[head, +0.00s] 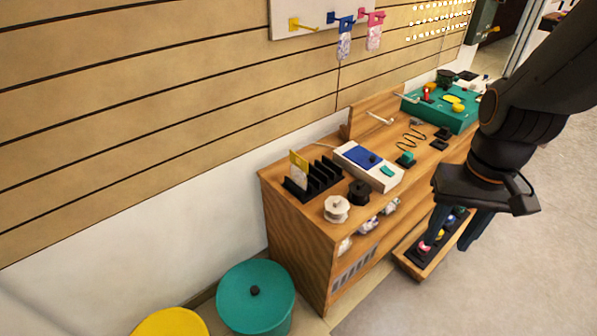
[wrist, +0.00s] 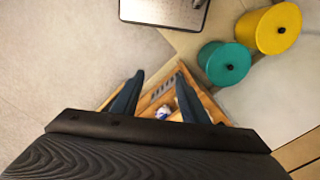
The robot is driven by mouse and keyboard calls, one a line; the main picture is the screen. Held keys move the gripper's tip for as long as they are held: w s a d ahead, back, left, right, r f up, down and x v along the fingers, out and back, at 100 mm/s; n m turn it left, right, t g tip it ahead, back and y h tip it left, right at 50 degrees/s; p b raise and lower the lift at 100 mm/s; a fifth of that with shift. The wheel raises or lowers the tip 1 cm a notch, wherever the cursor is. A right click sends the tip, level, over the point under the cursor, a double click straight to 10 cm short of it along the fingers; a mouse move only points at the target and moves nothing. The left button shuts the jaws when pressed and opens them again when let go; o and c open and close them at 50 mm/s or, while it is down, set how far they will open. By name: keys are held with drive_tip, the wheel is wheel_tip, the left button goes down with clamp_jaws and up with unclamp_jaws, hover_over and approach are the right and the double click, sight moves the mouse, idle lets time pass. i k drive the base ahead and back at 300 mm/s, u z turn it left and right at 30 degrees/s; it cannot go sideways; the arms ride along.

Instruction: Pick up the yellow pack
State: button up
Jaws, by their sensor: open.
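The yellow pack (head: 299,163) is a thin yellow and white piece standing upright in the leftmost slot of a black slotted rack (head: 321,176), on the near left end of the wooden cabinet top (head: 292,199). My gripper (head: 449,246) points down at the right, over the open drawer in front of the cabinet, well away from the pack. Its two dark blue fingers are apart with nothing between them. They also show in the wrist view (wrist: 160,76), where I cannot make out the yellow pack.
A white device (head: 370,166) and white (head: 336,208) and black spools stand near the rack. Packs hang on blue (head: 344,45) and pink hooks above; the yellow hook (head: 300,25) is empty. Teal (head: 256,296) and yellow bins (head: 172,324) stand at lower left. The right floor is clear.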

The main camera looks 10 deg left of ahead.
sight(298, 173)
drive_tip(key=z, duration=1.2)
drive_tip(key=i, duration=0.35)
drive_tip(key=u, duration=1.8)
